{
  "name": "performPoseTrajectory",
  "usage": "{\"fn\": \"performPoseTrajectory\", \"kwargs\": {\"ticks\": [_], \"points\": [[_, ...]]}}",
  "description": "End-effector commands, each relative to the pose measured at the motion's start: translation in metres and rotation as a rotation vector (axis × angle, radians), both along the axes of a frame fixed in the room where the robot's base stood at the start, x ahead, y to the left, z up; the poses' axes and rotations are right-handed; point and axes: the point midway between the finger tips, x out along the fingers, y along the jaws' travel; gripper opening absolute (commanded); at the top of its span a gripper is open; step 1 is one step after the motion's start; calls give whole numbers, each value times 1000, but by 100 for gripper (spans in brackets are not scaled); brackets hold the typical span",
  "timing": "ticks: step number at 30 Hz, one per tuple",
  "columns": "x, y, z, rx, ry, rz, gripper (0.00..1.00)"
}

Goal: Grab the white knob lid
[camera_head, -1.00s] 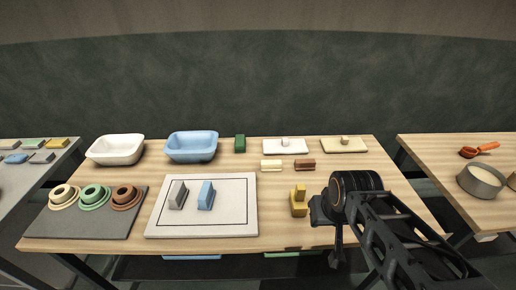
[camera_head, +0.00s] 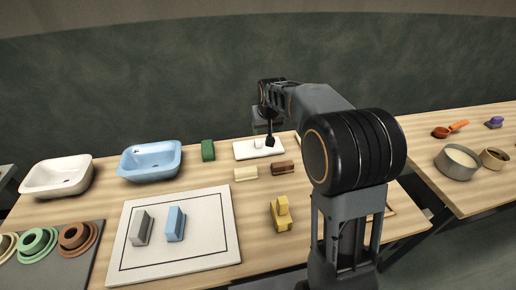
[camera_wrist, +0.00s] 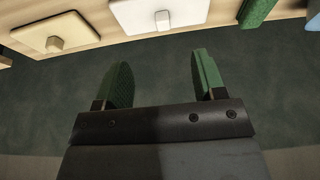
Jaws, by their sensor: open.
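The white knob lid (camera_head: 246,149) is a flat white slab lying near the back of the wooden table, with a small upright knob on top. Part of it is hidden by my arm in the head view. In the wrist view the white lid (camera_wrist: 185,14) is cut by the top edge, its knob (camera_wrist: 162,20) roughly in line with the gap between my fingers. My gripper (camera_wrist: 161,62) is open and empty, its two green fingers apart from the lid. In the head view my gripper (camera_head: 270,141) shows small and dark by the lid's right side.
A cream knob lid (camera_wrist: 50,32) lies beside the white one, mostly behind my arm in the head view. A green block (camera_head: 208,150), a cream block (camera_head: 245,174) and a brown block (camera_head: 283,168) lie close by. A blue basin (camera_head: 150,163) stands further left.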

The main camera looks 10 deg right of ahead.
Motion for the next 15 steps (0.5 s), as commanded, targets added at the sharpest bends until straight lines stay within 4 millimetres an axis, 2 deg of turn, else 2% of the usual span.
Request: {"fn": "performPoseTrajectory", "kwargs": {"ticks": [1,3,6,11,15], "points": [[19,0,-11,-1,1,-1,64],[39,0,-22,-1,-5,-1,64],[60,0,-34,0,-10,-2,64],[79,-1,-52,-1,-16,-3,64],[90,-1,-75,-1,-16,-3,64]]}}
